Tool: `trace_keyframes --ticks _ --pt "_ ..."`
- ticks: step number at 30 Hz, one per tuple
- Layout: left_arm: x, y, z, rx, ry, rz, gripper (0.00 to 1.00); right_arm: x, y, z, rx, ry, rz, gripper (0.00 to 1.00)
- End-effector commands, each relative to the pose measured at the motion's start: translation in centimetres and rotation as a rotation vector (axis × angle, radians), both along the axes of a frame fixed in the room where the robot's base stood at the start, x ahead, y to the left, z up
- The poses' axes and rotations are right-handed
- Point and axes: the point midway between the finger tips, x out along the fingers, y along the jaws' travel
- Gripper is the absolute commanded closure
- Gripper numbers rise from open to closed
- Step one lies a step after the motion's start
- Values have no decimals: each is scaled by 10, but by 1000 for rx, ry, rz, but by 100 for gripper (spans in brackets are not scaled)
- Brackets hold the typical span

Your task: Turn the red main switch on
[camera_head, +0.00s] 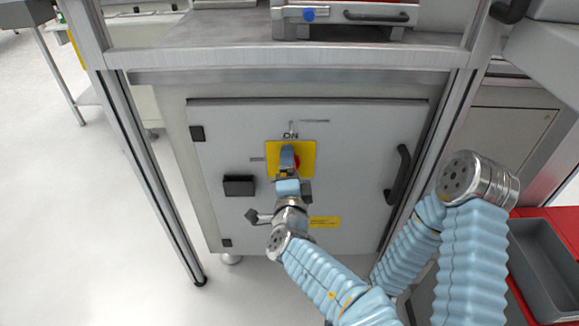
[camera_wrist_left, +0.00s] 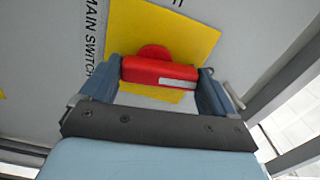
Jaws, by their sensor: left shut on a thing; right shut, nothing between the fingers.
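The red main switch (camera_wrist_left: 158,72) is a red handle with a white stripe on a yellow plate (camera_head: 307,149) on the grey cabinet door. "ON" is printed above the plate in the head view. My left gripper (camera_head: 289,158) is at the plate and covers most of the handle there; a little red shows at its right side. In the left wrist view, its two fingers (camera_wrist_left: 158,88) stand at both ends of the handle, shut on it. "MAIN SWITCH" lettering runs up the left side of that view. I cannot make out my right gripper.
The cabinet door (camera_head: 350,190) has a black handle (camera_head: 398,174) at right and a black box (camera_head: 239,185) at left. Metal frame posts flank the cabinet. A red-edged grey bin (camera_head: 545,265) stands at lower right. The floor at left is clear.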

Motion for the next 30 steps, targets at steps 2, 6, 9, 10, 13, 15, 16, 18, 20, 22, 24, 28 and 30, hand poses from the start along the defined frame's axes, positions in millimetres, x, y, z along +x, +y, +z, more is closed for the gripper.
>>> trace_keyframes --ticks 2,6,9,10,13,15,16,18,20,22,24,28,30 --pt "0 -1 0 45 1 -2 41 0 1 2 1 0 1 100" --pt "0 -2 0 107 1 -1 41 0 1 3 2 0 2 100" --pt "0 -2 -1 137 2 -1 41 0 1 4 2 1 3 100" --pt "0 -2 -1 144 2 -1 41 0 1 4 2 1 3 100" --pt "0 -2 -1 160 3 -1 41 -1 2 4 2 1 3 100" --pt "0 -2 -1 167 3 -1 41 -1 2 4 2 1 3 100" --pt "0 -2 -1 170 3 -1 41 -1 2 4 2 1 3 100" --pt "0 -2 -1 173 3 -1 41 0 2 4 2 1 3 100" --pt "0 -2 -1 174 3 -2 41 -1 2 4 2 1 3 100" --pt "0 -2 -1 174 3 -2 41 -1 2 4 2 1 3 100" --pt "0 -2 -1 174 3 -2 41 -1 2 4 2 1 3 100" --pt "0 -2 -1 175 3 -2 6 -1 1 4 2 1 3 100" --pt "0 -2 -1 174 3 -2 0 -1 1 4 2 1 3 100"
